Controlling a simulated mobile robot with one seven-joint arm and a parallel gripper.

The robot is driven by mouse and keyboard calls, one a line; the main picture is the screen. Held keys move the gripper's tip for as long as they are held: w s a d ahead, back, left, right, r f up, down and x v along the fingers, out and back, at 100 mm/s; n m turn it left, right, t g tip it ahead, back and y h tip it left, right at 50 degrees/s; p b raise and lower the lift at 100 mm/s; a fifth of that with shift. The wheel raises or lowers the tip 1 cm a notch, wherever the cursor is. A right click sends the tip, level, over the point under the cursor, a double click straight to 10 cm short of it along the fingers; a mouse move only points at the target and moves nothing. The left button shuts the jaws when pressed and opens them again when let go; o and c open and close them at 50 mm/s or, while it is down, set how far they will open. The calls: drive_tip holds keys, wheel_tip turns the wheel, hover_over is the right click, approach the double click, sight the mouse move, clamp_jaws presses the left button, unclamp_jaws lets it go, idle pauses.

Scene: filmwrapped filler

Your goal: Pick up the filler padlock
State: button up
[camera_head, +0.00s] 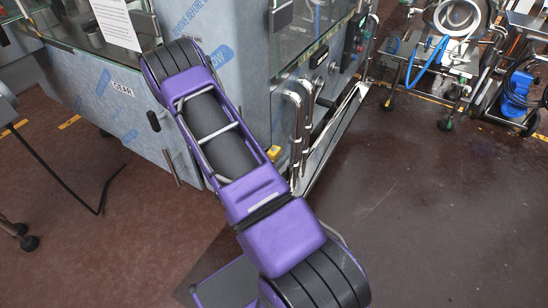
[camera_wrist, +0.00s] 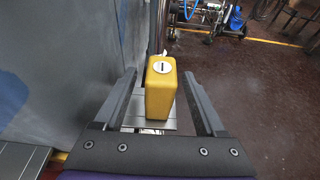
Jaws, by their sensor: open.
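The filler padlock (camera_wrist: 160,92) is a yellow block with a round silver keyhole face on its top. In the wrist view it stands upright in the middle, in line with the gap between my fingers. A small part of the yellow padlock (camera_head: 273,153) shows beside my arm in the head view. My gripper (camera_wrist: 158,76) is open, with one dark finger on each side of the padlock and a visible gap on both sides. I cannot tell whether the padlock is fully between the fingertips. My gripper does not show in the head view.
The filler machine (camera_head: 120,110) with film-covered panels stands close on the left. Bent steel rails (camera_head: 297,125) and a steel frame (camera_head: 335,140) are near the padlock. Carts with a blue hose (camera_head: 425,60) stand back right. The brown floor (camera_head: 440,220) at right is clear.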

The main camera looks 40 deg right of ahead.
clamp_jaws()
idle(0.3)
